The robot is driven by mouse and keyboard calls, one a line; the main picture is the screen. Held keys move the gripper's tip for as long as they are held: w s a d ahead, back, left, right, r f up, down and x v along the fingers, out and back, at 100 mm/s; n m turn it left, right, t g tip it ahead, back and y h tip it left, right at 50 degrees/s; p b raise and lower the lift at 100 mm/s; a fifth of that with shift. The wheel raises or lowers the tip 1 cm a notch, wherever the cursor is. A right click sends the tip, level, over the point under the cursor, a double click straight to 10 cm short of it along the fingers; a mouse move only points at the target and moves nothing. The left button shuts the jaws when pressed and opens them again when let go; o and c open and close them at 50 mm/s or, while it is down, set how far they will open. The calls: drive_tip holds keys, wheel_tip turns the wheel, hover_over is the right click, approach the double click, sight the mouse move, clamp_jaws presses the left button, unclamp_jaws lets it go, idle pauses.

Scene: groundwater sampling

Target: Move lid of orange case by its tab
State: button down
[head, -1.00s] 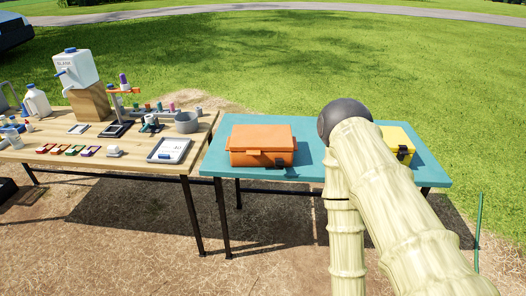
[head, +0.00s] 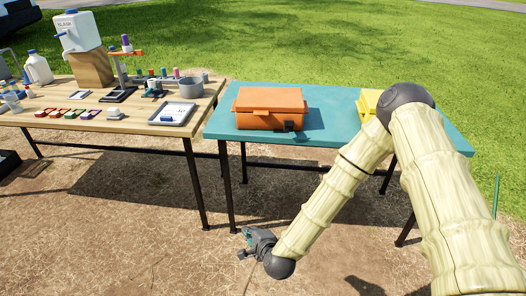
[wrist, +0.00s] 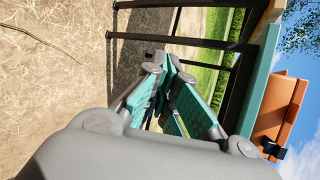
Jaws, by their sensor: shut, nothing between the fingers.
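The orange case (head: 270,108) sits on the teal table with its lid (head: 268,99) down. In the wrist view the case (wrist: 276,112) appears sideways at the right edge. My gripper (head: 243,243) is low in front of the table, below the tabletop and well apart from the case. In the wrist view its teal-padded fingers (wrist: 164,72) meet at the tips, with nothing between them.
The teal table (head: 335,118) has bare room right of the orange case. A yellow case (head: 369,103) is partly hidden behind my arm. A wooden table (head: 135,121) with sampling gear stands at the left. Dark table legs (head: 226,172) stand near my gripper.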

drive_tip(key=shift+w+d+r+m+t+h+b, duration=1.4)
drive_tip(key=shift+w+r+m, duration=2.2)
drive_tip(key=shift+w, duration=1.5)
drive_tip(key=shift+w+d+r+m+t+h+b, duration=1)
drive_tip(key=shift+w+r+m+t+b, duration=0.75)
drive_tip(key=shift+w+r+m, duration=2.6)
drive_tip(key=shift+w+d+r+m+t+h+b, duration=1.75)
drive_tip(key=shift+w+r, duration=1.7)
drive_tip(key=shift+w, duration=2.4)
drive_tip(key=shift+a+m+g+y, duration=0.3)
drive_tip(key=shift+a+m+y, duration=0.1)
drive_tip(key=shift+a+y, duration=0.2)
